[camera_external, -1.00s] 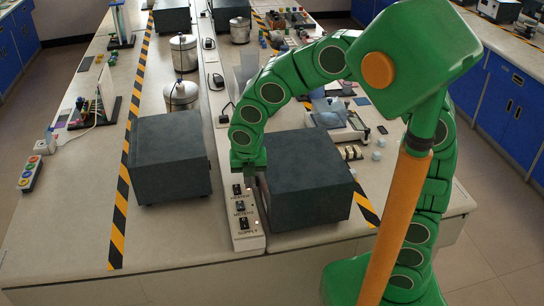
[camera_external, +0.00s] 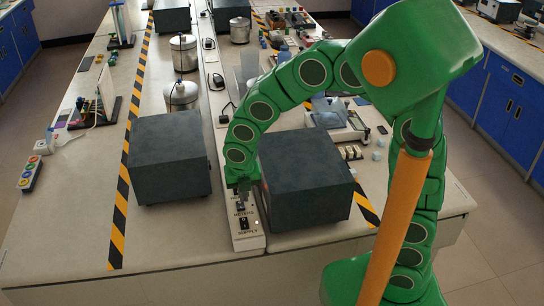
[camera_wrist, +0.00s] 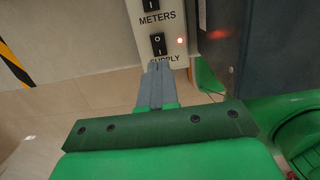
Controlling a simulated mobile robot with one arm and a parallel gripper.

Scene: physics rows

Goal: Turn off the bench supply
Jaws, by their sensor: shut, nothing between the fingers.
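A pale switch strip (camera_external: 247,241) lies on the bench between two dark boxes, with black rocker switches in a row. The SUPPLY switch (camera_external: 244,223) is nearest the front edge; it also shows in the wrist view (camera_wrist: 158,43), with O above and I below. A red lamp (camera_wrist: 180,41) glows beside it. The METERS switch (camera_external: 240,207) is just behind it. My gripper (camera_external: 242,200) is shut and empty, above the strip near the METERS switch. In the wrist view its fingertips (camera_wrist: 159,66) overlap the SUPPLY label; I cannot tell any contact. The farthest switch is hidden by my gripper.
One dark box (camera_external: 305,180) stands close on the right of the strip, another dark box (camera_external: 170,160) to the left. Metal pots (camera_external: 181,96) stand farther back. The bench in front of the left box is clear.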

